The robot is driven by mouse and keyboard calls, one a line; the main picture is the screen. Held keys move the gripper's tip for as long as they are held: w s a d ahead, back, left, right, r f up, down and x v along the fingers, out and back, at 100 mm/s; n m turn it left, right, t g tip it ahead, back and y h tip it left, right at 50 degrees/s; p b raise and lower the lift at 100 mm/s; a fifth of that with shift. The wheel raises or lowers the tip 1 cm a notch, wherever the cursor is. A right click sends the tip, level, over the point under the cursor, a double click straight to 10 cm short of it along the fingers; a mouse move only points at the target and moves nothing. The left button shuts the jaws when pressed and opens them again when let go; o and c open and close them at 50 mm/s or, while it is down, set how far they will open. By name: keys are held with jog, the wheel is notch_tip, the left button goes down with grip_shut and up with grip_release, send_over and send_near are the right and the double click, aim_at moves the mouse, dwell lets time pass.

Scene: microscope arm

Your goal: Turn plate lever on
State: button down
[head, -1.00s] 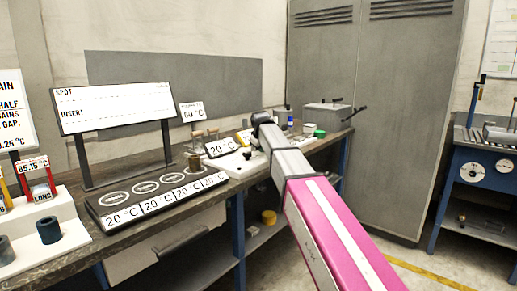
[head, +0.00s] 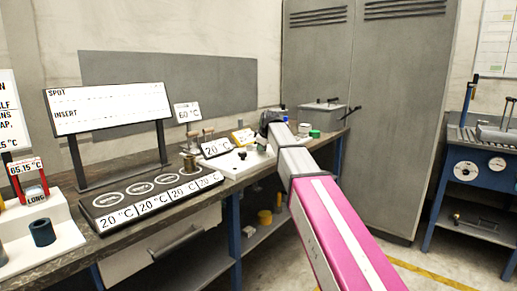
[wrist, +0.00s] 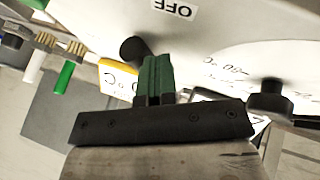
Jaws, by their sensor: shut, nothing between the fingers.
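The white plate unit (head: 232,168) stands on the bench in the head view, partly hidden by my arm. In the wrist view its white top (wrist: 225,45) fills the upper part, with an "OFF" label (wrist: 174,8). A dark round-ended lever or knob (wrist: 132,48) sits below that label. My gripper (wrist: 157,62) has its green fingers shut together and empty, just beside this dark knob. Whether they touch it I cannot tell. A second black knob (wrist: 270,97) is at the right. In the head view the fingertips are hidden behind my wrist.
"20 °C" (head: 216,147) and "60 °C" (head: 187,112) displays stand nearby. A black panel with several round spots (head: 140,189) lies to the left below a white board (head: 108,107). A grey box with a handle (head: 322,115) is further right on the bench. Floor before the cabinet is clear.

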jog(key=w+n, duration=0.1)
jog(key=d+n+y, duration=0.1)
jog(key=w+n+g+y, duration=0.1)
jog(key=shift+w+d+n, duration=0.25)
jog(key=shift+w+n, duration=0.05)
jog(key=shift+n, duration=0.1)
jog(key=shift+w+d+n+g+y, duration=0.15)
jog(key=shift+w+n+g+y, duration=0.15)
jog(key=shift+w+n+g, duration=0.45)
jog(key=w+n, duration=0.1)
jog(key=n, duration=0.1)
jog(key=n+g+y, duration=0.1)
jog(key=shift+w+n, duration=0.35)
jog(key=shift+w, duration=0.45)
jog(key=shift+s, duration=0.1)
